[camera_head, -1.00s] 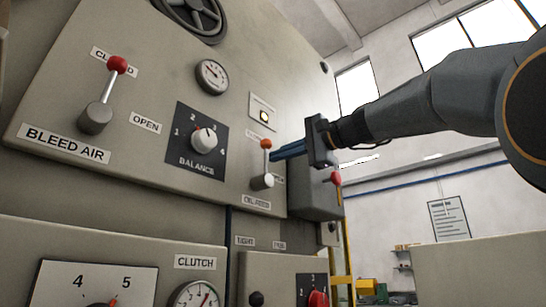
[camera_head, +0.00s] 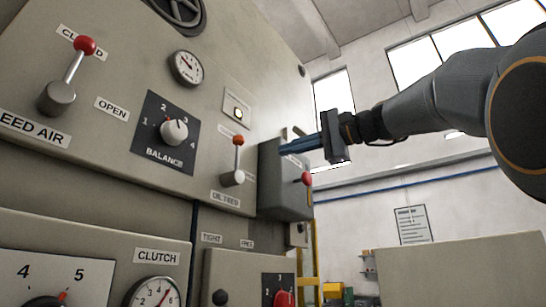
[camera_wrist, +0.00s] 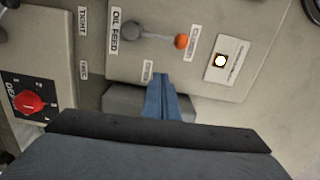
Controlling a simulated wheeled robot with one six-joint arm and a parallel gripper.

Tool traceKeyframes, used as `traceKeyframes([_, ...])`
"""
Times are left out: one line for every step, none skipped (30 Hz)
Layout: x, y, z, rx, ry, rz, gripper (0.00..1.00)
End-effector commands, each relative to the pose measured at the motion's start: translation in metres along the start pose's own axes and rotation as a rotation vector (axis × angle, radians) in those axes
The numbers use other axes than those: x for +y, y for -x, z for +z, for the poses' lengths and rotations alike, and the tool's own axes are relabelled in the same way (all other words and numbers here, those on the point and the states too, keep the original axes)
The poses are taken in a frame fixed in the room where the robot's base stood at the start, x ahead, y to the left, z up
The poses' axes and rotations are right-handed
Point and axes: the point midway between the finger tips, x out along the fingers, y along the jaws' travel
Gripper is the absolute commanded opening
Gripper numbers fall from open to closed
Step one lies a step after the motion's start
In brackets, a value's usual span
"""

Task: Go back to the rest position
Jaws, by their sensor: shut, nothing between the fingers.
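My gripper (camera_head: 300,146) is shut and empty, its blue fingers pointing left toward the panel. In the head view it shows in front of the grey side box, to the right of the oil feed lever (camera_head: 237,160) and apart from it. The lever has an orange knob and stands upright. In the wrist view the blue fingers (camera_wrist: 159,98) lie together below the oil feed lever (camera_wrist: 155,36), with nothing between them. My arm reaches in from the right.
The grey panel carries a bleed air lever (camera_head: 70,75) with a red knob, a balance dial (camera_head: 173,132) and a gauge (camera_head: 186,68). A grey box (camera_head: 283,195) with a red-knobbed lever juts from the panel's right side. Open room lies right of it.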

Motion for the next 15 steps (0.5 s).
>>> traceKeyframes([0.0011,0.0053,-0.0011,0.002,-0.001,0.000,0.00])
traceKeyframes([0.0010,0.0074,-0.0009,0.001,-0.002,0.000,0.00])
traceKeyframes([0.0009,0.0098,-0.0007,0.001,-0.002,0.000,0.00])
traceKeyframes([0.0008,0.0112,-0.0005,0.000,-0.002,0.000,0.00])
traceKeyframes([0.0008,0.0122,-0.0003,-0.001,-0.002,0.000,0.00])
traceKeyframes([0.0006,0.0131,0.0000,-0.001,-0.002,0.000,0.00])
traceKeyframes([0.0006,0.0134,0.0003,-0.002,-0.002,0.000,0.00])
traceKeyframes([0.0005,0.0136,0.0004,-0.002,-0.002,0.000,0.00])
traceKeyframes([0.0004,0.0134,0.0008,-0.003,-0.002,0.000,0.00])
traceKeyframes([0.0004,0.0132,0.0010,-0.004,-0.002,0.000,0.00])
traceKeyframes([0.0003,0.0130,0.0011,-0.004,-0.002,0.000,0.00])
traceKeyframes([0.0003,0.0129,0.0011,-0.004,-0.002,0.000,0.00])
traceKeyframes([0.0003,0.0129,0.0011,-0.004,-0.002,0.000,0.00])
traceKeyframes([0.0003,0.0129,0.0011,-0.004,-0.002,0.000,0.00])
traceKeyframes([0.0003,0.0128,0.0011,-0.004,-0.002,0.000,0.00])
